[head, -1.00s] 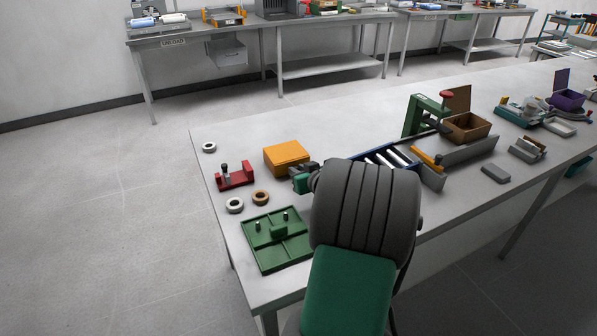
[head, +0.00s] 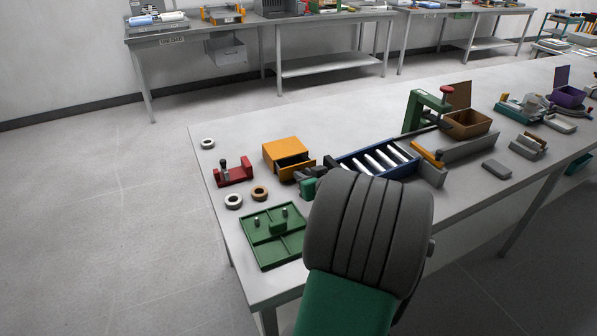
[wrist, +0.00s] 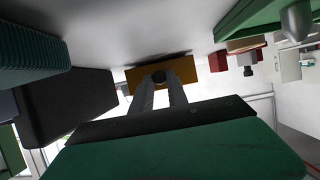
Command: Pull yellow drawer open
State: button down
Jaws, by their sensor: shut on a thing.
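The yellow drawer box (head: 284,151) stands on the grey workbench. Its drawer (head: 294,163) is pulled part way out toward the arm, and its dark inside shows in the head view. In the wrist view the drawer front (wrist: 185,69) faces my gripper (wrist: 160,82). The fingers are shut on a dark round knob (wrist: 158,76) on that front. In the head view my gripper (head: 302,177) is at the drawer front, its fingertips partly hidden by my own wrist.
A blue roller tray (head: 378,160) stands just right of the drawer. A red fixture (head: 234,172), rings (head: 259,193) and a green divided tray (head: 273,235) lie to the left and front. The bench behind the yellow box is clear.

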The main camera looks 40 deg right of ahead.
jog(key=s, duration=0.3)
jog(key=shift+a, duration=0.4)
jog(key=c, duration=1.3)
grip_release()
jog(key=shift+w, duration=0.1)
jog(key=v, duration=0.8)
jog(key=shift+f+b, duration=0.1)
jog(key=shift+b, duration=0.2)
jog(key=shift+w, duration=0.1)
